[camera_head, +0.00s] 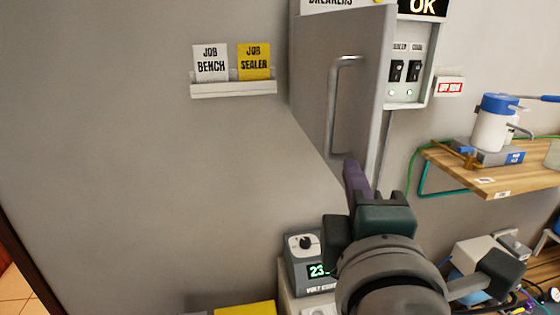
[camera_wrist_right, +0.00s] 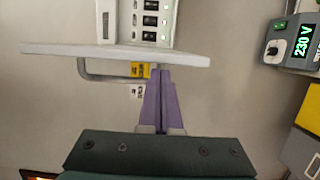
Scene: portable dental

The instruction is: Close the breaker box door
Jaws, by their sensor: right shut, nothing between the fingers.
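The breaker box (camera_head: 408,100) is on the wall at the top of the head view. Its grey door (camera_head: 310,70) stands open, swung out from the wall, with a bar handle (camera_head: 335,105) on the face I see. In the right wrist view the door (camera_wrist_right: 60,49) shows nearly edge-on, with the handle (camera_wrist_right: 84,70) on the near side and the breaker switches (camera_wrist_right: 150,20) beyond. My right gripper (camera_head: 351,166) is shut and empty, its purple fingers (camera_wrist_right: 160,75) at the door's lower edge. I cannot tell whether they touch it. My left gripper is not in view.
A card holder (camera_head: 233,89) with two job cards is on the wall at left. A voltage unit (camera_head: 300,265) stands below the door, beside my right arm. A wooden shelf (camera_head: 475,176) bearing a white-and-blue device (camera_head: 494,125) is at right.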

